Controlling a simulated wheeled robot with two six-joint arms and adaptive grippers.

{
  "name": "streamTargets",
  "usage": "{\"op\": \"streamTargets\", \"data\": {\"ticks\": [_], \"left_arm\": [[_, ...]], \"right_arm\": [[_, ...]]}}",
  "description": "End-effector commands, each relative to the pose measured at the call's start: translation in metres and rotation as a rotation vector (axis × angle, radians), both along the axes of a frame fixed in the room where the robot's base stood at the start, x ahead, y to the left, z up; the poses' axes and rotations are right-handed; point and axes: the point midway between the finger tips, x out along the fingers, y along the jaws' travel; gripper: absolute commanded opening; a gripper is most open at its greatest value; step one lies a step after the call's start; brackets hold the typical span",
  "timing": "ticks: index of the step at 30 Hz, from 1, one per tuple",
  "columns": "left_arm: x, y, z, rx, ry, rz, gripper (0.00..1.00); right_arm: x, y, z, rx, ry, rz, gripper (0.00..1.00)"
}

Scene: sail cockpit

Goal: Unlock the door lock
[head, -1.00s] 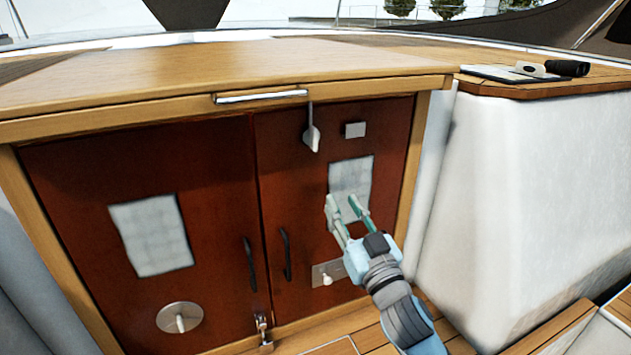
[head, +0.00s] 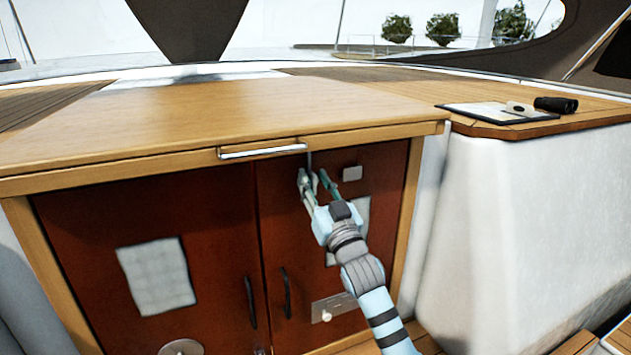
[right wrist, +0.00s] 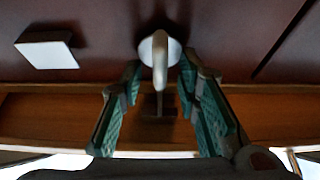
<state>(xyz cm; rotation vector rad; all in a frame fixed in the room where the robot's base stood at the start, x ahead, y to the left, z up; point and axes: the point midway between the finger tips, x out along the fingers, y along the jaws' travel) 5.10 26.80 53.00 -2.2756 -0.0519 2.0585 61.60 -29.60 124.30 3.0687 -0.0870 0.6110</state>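A silver turn lever (head: 309,158), the lock at the top of the right red door (head: 380,240), hangs just below the wooden rim and is mostly hidden by my right gripper (head: 313,177) in the head view. In the right wrist view the lever (right wrist: 160,62) stands out from its round base, between the two green-padded fingers of my right gripper (right wrist: 160,78). The fingers are open, one on each side, with a visible gap to the lever. My left gripper is not in view.
A silver bar handle (head: 262,151) sits on the counter's front edge. Black door handles (head: 286,292) and a metal plate with a knob (head: 333,308) are lower down. A clipboard (head: 490,111) and binoculars (head: 556,105) lie on the right ledge.

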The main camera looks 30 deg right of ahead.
Motion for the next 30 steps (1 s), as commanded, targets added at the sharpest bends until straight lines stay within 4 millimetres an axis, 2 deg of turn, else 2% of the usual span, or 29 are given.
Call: {"op": "streamTargets", "data": {"ticks": [2, 3, 8, 9, 30], "left_arm": [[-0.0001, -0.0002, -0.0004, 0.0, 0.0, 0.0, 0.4], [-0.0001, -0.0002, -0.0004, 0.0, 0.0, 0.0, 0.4], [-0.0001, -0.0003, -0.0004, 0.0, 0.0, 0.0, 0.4], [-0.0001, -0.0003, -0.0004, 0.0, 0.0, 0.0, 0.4], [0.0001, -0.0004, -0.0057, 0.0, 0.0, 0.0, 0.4]], "right_arm": [[-0.0002, 0.0, -0.0005, 0.0, 0.0, 0.0, 0.3], [-0.0002, 0.0, -0.0005, 0.0, 0.0, 0.0, 0.27], [-0.0004, 0.0, -0.0006, 0.0, 0.0, 0.0, 0.01], [-0.0004, 0.0, -0.0006, 0.0, 0.0, 0.0, 0.0], [-0.0006, -0.0003, -0.001, 0.027, -0.003, -0.001, 0.0]]}}
